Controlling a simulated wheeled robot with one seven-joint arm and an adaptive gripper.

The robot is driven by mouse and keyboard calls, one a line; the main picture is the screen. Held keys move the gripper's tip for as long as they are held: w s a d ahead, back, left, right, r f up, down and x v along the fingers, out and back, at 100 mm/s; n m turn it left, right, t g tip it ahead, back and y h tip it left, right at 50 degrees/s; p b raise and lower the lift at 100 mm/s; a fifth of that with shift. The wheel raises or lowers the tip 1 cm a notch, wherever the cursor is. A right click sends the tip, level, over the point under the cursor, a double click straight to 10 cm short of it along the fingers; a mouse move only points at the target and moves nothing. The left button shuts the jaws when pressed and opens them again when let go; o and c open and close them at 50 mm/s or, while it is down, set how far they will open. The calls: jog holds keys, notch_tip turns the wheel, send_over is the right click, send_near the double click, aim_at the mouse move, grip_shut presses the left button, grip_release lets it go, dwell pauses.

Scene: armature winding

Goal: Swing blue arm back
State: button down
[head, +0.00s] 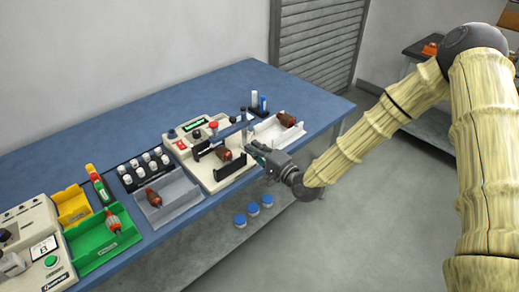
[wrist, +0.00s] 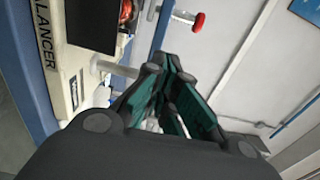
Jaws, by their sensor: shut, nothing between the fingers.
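The blue arm (head: 233,131) lies across the top of the cream balancer machine (head: 203,172), above a red-brown armature (head: 223,154) between black uprights. A pale vertical post (head: 243,122) stands near the arm's right end. My gripper (head: 250,148) is at the machine's right front side, close to that end of the arm; I cannot tell whether they touch. In the wrist view my gripper (wrist: 172,64) has its green-lined fingers shut and empty, beside the machine (wrist: 68,62) at left. A red knob (wrist: 198,22) shows just beyond the fingertips.
A white tray (head: 268,138) with an armature is right of the machine. Blue and white markers (head: 259,103) stand behind. A grey tray (head: 180,199), green bin (head: 88,259) and yellow bin (head: 72,206) are left. The blue bench top (head: 150,112) is clear at the back.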

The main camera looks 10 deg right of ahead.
aim_at(232, 131)
jog(key=p+x, duration=0.2)
jog(key=x, duration=0.6)
jog(key=shift+s+r+p, duration=0.1)
jog(key=shift+r+p, duration=0.05)
jog(key=shift+p, duration=0.25)
jog(key=shift+w+a, duration=0.4)
jog(key=shift+w, duration=0.2)
